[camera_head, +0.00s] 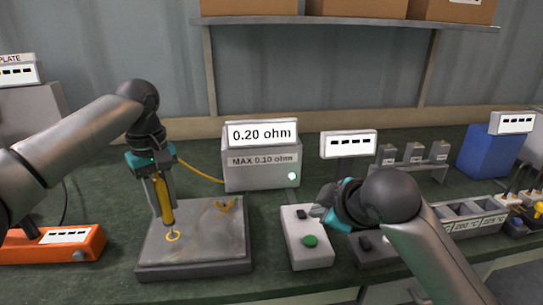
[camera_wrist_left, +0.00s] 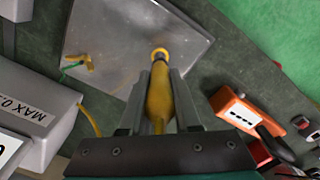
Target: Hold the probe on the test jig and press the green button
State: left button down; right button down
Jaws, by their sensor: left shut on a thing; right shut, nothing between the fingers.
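The yellow probe (camera_head: 165,203) is held upright in my left gripper (camera_head: 160,190), with its tip down at a yellow ring on the grey test jig plate (camera_head: 200,240). In the left wrist view the probe (camera_wrist_left: 159,95) sits between the two fingers and its tip is over the plate (camera_wrist_left: 120,30); I cannot tell if it touches. The green button (camera_head: 310,240) is on a light grey box (camera_head: 306,258). My right gripper (camera_head: 325,207) is shut and empty above the right part of that box, near a black switch (camera_head: 301,214). The meter (camera_head: 262,172) reads 0.20 ohm, over "MAX 0.10 ohm".
An orange device (camera_head: 52,246) lies left of the plate. A yellow clip (camera_head: 226,204) sits on the plate's back right, and a yellow cable (camera_head: 200,172) runs to the meter. Grey sorting bins (camera_head: 468,212) and a blue box (camera_head: 487,150) stand at right.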

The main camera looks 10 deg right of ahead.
aim_at(158, 181)
pick_arm(q)
jog(key=shift+s+f, duration=0.1)
jog(key=shift+f, duration=0.05)
dwell(0.6)
